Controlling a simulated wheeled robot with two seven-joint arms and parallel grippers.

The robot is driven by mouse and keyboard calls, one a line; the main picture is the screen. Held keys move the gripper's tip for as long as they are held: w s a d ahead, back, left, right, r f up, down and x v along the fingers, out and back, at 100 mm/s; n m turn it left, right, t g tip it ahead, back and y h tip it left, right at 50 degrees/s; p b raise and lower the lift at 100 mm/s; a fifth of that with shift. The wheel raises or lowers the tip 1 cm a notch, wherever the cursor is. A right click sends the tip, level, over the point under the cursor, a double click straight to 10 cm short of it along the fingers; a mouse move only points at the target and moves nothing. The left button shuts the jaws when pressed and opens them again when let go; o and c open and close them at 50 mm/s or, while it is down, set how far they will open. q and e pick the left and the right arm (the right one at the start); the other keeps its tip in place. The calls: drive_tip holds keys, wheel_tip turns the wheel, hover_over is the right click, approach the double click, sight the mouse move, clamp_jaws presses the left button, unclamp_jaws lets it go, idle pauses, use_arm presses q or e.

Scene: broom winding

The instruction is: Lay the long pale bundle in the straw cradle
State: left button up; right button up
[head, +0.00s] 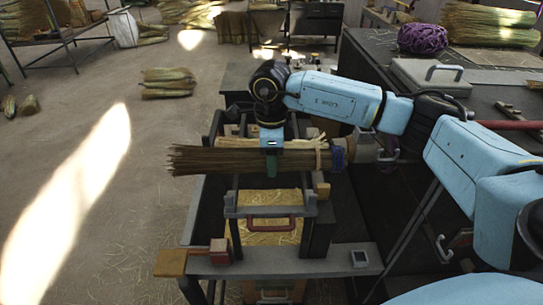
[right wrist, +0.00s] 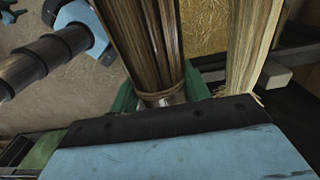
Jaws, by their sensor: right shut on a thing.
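A straw-lined frame (head: 228,212) with a red handle stands below. My left gripper is not seen.
A dark bench (head: 490,75) at the right bears a purple ball of twine (head: 422,38), a lidded case (head: 440,75) and a straw bundle. A red block (head: 219,250) sits on the front rail. Open floor (head: 130,210) lies left, with more bundles (head: 168,82) beyond.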

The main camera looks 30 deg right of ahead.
wheel_tip(320, 180, down, 9)
drive_tip(key=b, duration=0.5)
drive_tip(key=shift+b, duration=0.35)
drive_tip(key=shift+r, duration=0.15)
drive_tip(key=o, duration=1.1)
drive_tip(key=shift+r, duration=0.1)
wheel_tip(320, 180, up, 13)
drive_tip(key=shift+a+r, duration=0.1)
